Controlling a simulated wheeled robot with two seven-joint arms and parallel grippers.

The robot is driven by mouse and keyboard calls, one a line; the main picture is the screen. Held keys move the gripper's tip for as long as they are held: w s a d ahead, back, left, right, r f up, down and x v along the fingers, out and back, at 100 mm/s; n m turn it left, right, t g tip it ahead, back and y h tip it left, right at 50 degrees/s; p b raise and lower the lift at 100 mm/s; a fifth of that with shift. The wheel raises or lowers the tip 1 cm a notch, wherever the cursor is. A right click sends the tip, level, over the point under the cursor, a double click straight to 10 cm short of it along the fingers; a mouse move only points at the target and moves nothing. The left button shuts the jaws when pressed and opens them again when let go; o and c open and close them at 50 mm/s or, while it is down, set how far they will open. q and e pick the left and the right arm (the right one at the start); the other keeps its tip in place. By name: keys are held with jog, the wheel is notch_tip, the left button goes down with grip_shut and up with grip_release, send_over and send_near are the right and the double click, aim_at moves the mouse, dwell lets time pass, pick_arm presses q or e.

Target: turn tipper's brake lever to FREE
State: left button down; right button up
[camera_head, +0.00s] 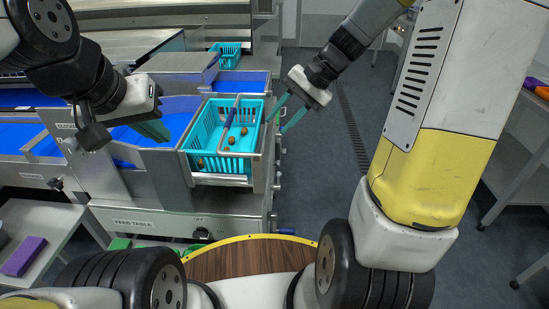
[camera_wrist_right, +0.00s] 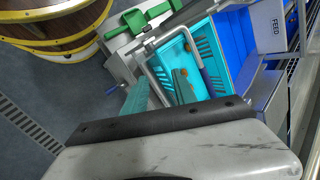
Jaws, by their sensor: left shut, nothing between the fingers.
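The tipper is a grey metal frame (camera_head: 222,181) that holds a teal crate (camera_head: 190,137) with a few brown dates. A bent metal bar with a blue grip (camera_head: 232,112) rises over the crate. In the right wrist view, a small blue-tipped lever (camera_wrist_right: 138,61) shows at the tipper's side; I cannot tell whether it is the brake lever, and no FREE mark is legible. My right gripper (camera_head: 287,113) is open and empty, beside the tipper's right side. My left gripper (camera_head: 154,130) is shut and empty, left of the crate above the blue surface.
A panel marked FEED TABLE (camera_head: 140,222) with a dark knob (camera_head: 201,233) stands below the tipper. Another teal crate (camera_head: 229,52) is farther back. A round wooden top with yellow rim (camera_head: 250,259) is close in front of me. Grey floor (camera_head: 320,170) is clear to the right.

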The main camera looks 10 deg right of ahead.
jog(key=w+d+f+m+t+y, duration=0.1)
jog(key=w+d+f+m+y, duration=0.15)
jog(key=w+f+m, duration=0.55)
jog(key=w+d+f+m+t+y, duration=0.15)
jog(key=w+f+y, duration=0.35)
jog(key=f, duration=0.7)
jog(key=w+d+f+m+t+h, duration=0.1)
jog(key=w+d+f+m+t, duration=0.3)
jog(key=f, duration=0.7)
jog(key=d+f+m+t+h, duration=0.1)
jog(key=f+m+t, duration=0.55)
jog(key=f, duration=0.35)
jog(key=w+a+g, duration=0.1)
jog(key=w+a, duration=0.3)
jog(key=w, duration=0.1)
jog(key=shift+a, duration=0.35)
grip_shut()
